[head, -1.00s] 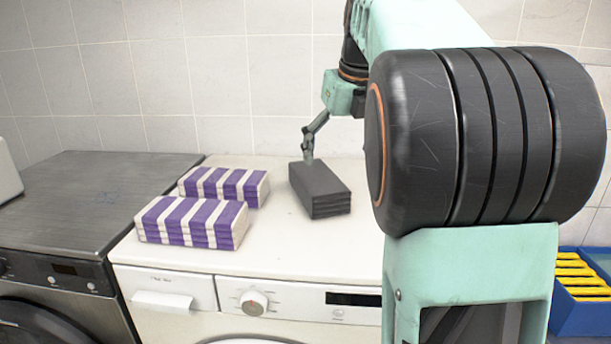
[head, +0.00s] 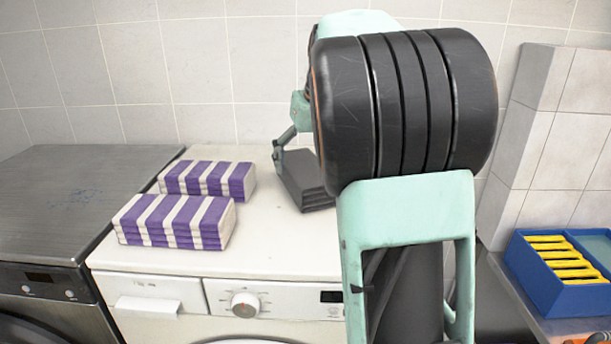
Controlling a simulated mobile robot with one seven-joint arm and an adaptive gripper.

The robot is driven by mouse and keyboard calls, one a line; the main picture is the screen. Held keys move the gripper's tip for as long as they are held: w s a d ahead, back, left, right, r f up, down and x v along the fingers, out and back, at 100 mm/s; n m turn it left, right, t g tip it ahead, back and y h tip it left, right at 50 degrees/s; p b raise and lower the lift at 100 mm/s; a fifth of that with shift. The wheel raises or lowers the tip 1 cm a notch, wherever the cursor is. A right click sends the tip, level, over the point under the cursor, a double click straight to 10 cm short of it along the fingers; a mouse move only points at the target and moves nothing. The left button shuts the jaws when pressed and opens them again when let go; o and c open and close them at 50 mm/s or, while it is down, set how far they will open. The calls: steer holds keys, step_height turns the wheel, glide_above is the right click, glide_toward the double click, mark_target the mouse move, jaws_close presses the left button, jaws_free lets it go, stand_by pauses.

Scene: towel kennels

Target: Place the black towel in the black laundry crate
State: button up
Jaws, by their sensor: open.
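The black towel (head: 303,178) is a folded, layered stack on top of the white washing machine. Its right part is hidden behind my arm. My gripper (head: 279,153) is open at the towel's left back edge, with a finger pointing down beside it. Whether it touches the towel cannot be told. Much of the gripper is hidden behind my arm. No black laundry crate shows in this view.
Two purple-and-white striped towel stacks (head: 175,220) (head: 207,178) lie left of the black towel on the white machine (head: 270,243). A dark metal-topped machine (head: 75,195) stands further left. A blue crate (head: 575,301) with yellow items is at right, by a tiled wall block (head: 560,135).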

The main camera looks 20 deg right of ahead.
steer(key=shift+x, duration=1.05)
steer(key=shift+r, duration=0.1)
steer(key=c, duration=1.5)
